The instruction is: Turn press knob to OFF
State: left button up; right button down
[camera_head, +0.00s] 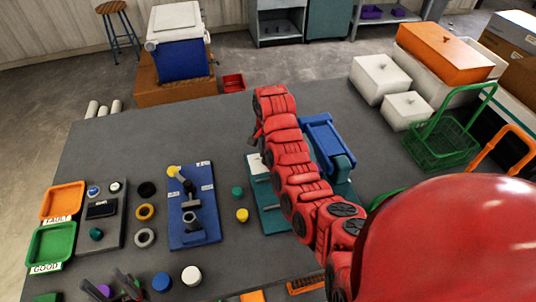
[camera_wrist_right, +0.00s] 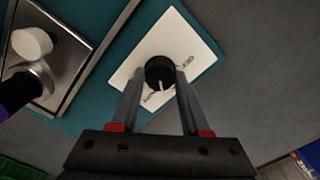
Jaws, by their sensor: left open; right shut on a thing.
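In the right wrist view a round black knob (camera_wrist_right: 158,68) with a white pointer mark sits on a white plate (camera_wrist_right: 196,42). The pointer points toward the bottom of the picture. Small labels on the plate are too blurred to read. My right gripper (camera_wrist_right: 161,76) is shut on the knob, one finger on each side. In the head view the white plate (camera_head: 257,167) shows beside my red right arm, on the teal base of the blue press (camera_head: 322,133); the arm hides the knob and right gripper there. My left gripper (camera_head: 104,281) is open at the lower left, over the table.
A blue board (camera_head: 205,215) with a small fixture, an orange tray (camera_head: 62,200) and a green tray (camera_head: 50,245) lie on the left. Several loose caps and rings lie between. A green basket (camera_head: 440,145) and white boxes stand at the right. The table's back middle is clear.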

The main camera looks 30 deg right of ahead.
jog(key=n, duration=0.5)
jog(key=shift+n+p, duration=0.3)
jog(key=shift+p, duration=0.05)
jog(key=n, duration=0.4)
jog(key=shift+n, duration=0.3)
jog(key=n, duration=0.9)
jog(key=shift+c, duration=1.9)
grip_release()
jog(key=shift+r+p, duration=0.1)
jog(key=shift+p, duration=0.25)
